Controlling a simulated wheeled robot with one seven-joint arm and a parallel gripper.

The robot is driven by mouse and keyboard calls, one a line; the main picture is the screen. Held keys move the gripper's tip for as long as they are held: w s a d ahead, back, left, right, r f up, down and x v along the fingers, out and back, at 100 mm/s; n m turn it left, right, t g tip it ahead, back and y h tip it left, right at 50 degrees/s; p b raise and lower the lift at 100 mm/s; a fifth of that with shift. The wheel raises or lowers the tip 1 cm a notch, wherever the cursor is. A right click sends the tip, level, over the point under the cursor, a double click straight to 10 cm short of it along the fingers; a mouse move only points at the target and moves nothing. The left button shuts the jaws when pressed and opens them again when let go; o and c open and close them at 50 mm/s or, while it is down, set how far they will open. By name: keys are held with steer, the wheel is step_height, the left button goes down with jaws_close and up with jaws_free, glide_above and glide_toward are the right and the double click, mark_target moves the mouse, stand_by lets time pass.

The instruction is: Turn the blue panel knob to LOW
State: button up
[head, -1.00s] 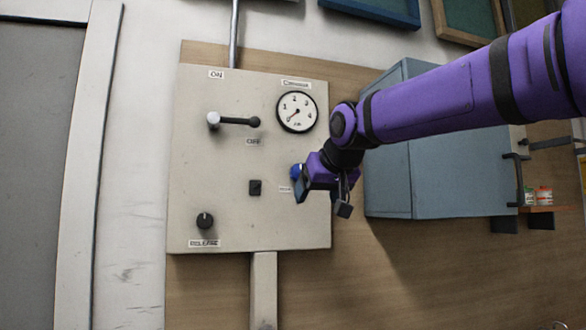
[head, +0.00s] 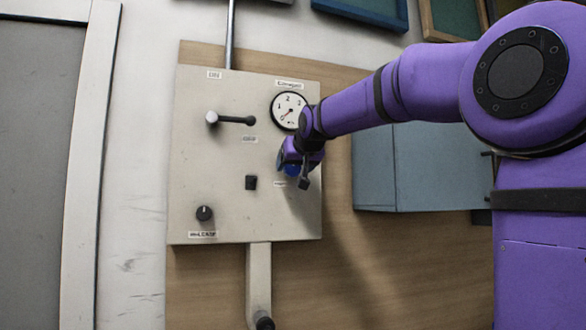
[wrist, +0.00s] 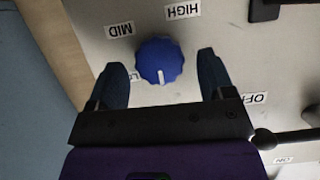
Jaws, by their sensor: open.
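The blue knob (wrist: 160,60) sits on the panel (head: 230,220). In the wrist view its white pointer mark faces down the picture, towards my gripper's palm. The labels MID (wrist: 119,30), HIGH (wrist: 183,10) and OFF (wrist: 255,98) show around it. Another label is mostly hidden behind the left finger. My gripper (wrist: 161,63) is open, with one finger on each side of the knob and a gap on both sides. In the head view my gripper (head: 301,172) partly covers the blue knob (head: 291,170).
The panel also carries a lever (head: 230,119), a gauge (head: 288,111), a black square switch (head: 251,182) and a black release knob (head: 204,213). A blue-grey cabinet (head: 425,175) stands right of the panel, below my forearm.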

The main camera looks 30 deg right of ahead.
steer(key=shift+x, duration=0.9)
steer(key=c, duration=0.9)
steer(key=m+t+y, duration=0.1)
steer(key=m+y, duration=0.1)
steer(key=m, duration=0.2)
steer(key=shift+d+y, duration=0.1)
steer(key=shift+y, duration=0.2)
steer(key=m+y, duration=0.1)
steer(key=m, duration=0.1)
steer(key=m+t+y, duration=0.1)
steer(key=m, duration=0.1)
steer(key=shift+f+t, duration=0.15)
steer(key=shift+t, duration=0.15)
